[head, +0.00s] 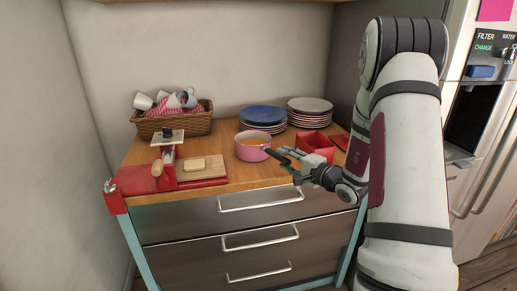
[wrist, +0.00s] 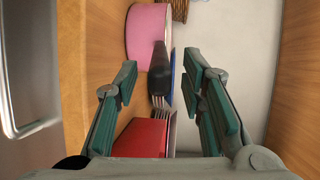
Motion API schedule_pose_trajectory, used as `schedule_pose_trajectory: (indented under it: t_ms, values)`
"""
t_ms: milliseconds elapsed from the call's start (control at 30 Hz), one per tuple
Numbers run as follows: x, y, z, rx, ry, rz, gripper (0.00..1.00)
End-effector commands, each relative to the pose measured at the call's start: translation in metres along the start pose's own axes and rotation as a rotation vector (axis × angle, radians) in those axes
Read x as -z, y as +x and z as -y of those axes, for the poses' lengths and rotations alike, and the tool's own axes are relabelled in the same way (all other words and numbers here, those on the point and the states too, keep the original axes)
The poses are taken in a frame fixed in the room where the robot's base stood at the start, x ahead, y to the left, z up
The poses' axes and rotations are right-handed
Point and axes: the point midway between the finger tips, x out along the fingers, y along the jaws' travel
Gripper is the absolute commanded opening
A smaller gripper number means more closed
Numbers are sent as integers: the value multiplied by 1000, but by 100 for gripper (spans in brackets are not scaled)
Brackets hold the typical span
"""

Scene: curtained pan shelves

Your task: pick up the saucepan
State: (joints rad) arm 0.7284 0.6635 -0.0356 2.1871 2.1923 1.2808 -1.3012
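My gripper (head: 284,157) is to the right of the pan in the head view, low over the counter's front part. In the wrist view my gripper (wrist: 162,66) is open, its two green-padded fingers spread wide. The handle lies in the gap between them as seen from the wrist, apart from both pads. How deep it reaches between them is hard to tell.
A red square dish (head: 316,150) stands just behind my gripper, and plate stacks (head: 309,108) (head: 263,115) stand behind. A basket of cups (head: 172,120) is at the back left. A cutting board (head: 203,168) lies left of the pan. Drawers (head: 250,210) are below.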

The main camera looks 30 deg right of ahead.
Motion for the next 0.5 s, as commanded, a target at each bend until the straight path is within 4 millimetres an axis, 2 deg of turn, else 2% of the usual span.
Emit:
schedule_pose_trajectory:
  t_ms: [100,300,467,500]
  values:
    - [0,11,0,1,0,0,37]
    - [0,11,0,0,0,-1,37]
    - [0,11,0,0,0,-1,0]
    - [0,11,0,0,0,-1,0]
